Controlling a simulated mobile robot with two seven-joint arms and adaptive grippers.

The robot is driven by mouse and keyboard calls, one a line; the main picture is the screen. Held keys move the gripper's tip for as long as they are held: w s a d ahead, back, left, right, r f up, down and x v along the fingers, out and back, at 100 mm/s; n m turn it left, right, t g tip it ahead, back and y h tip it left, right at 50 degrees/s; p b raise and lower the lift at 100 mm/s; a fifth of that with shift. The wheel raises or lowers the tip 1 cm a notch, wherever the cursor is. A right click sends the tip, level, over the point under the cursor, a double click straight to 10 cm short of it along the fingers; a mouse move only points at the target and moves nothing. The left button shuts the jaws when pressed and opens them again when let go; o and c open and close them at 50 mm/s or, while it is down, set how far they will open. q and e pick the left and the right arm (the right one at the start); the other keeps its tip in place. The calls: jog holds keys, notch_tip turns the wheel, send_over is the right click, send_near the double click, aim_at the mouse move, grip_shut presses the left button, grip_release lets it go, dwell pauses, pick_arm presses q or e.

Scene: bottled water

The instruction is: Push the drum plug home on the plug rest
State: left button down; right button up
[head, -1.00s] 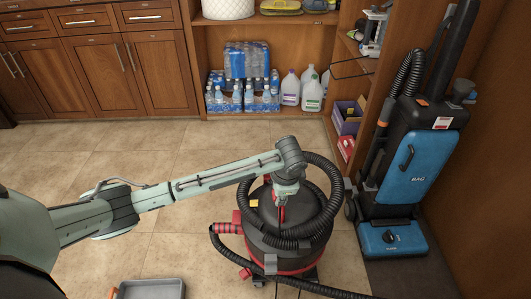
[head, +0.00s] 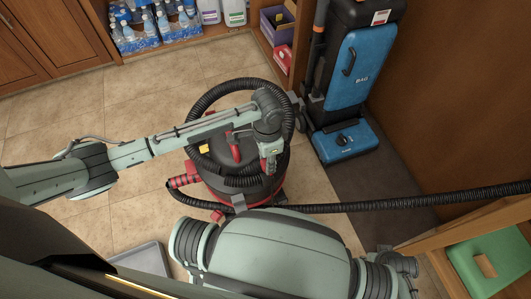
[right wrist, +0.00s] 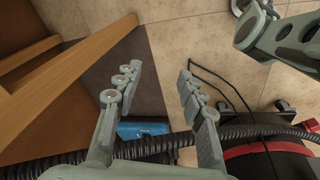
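The black and red drum vacuum (head: 262,190) stands on the tile floor in the head view, partly covered by its hose and my arms. It also shows at the lower right of the right wrist view (right wrist: 275,155). A red ridged piece (head: 184,181) is at its left side. I cannot make out which part is the drum plug or its rest. My left gripper (head: 270,165) points down over the drum top; its fingers are too small to read. My right gripper (right wrist: 158,88) is open and empty, with floor and hose beyond its fingers.
A black hose (head: 400,204) runs right from the drum. A blue upright vacuum (head: 350,85) stands behind it. A wooden surface (head: 445,240) with a green plastic item (head: 490,258) is at the right. A grey tray (head: 145,257) lies on the floor at the lower left.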

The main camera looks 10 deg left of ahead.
pick_arm(q)
notch_tip(320, 180, down, 3)
jog(key=shift+r, duration=0.15)
jog(key=shift+f+b, duration=0.35)
jog(key=shift+f, duration=0.45)
pick_arm(e)
jog(key=w+r, duration=0.2)
jog(key=shift+a+r, duration=0.3)
jog(key=shift+r, duration=0.05)
jog(key=shift+r, duration=0.2)
pick_arm(q)
jog(key=shift+f+p, duration=0.35)
jog(key=shift+f, duration=0.25)
pick_arm(e)
jog(key=shift+r, duration=0.15)
pick_arm(q)
jog(key=c, duration=1.1)
grip_release()
jog(key=shift+o, duration=0.2)
jog(key=shift+r, duration=0.1)
notch_tip(320, 180, up, 12)
jog(key=shift+f, duration=0.1)
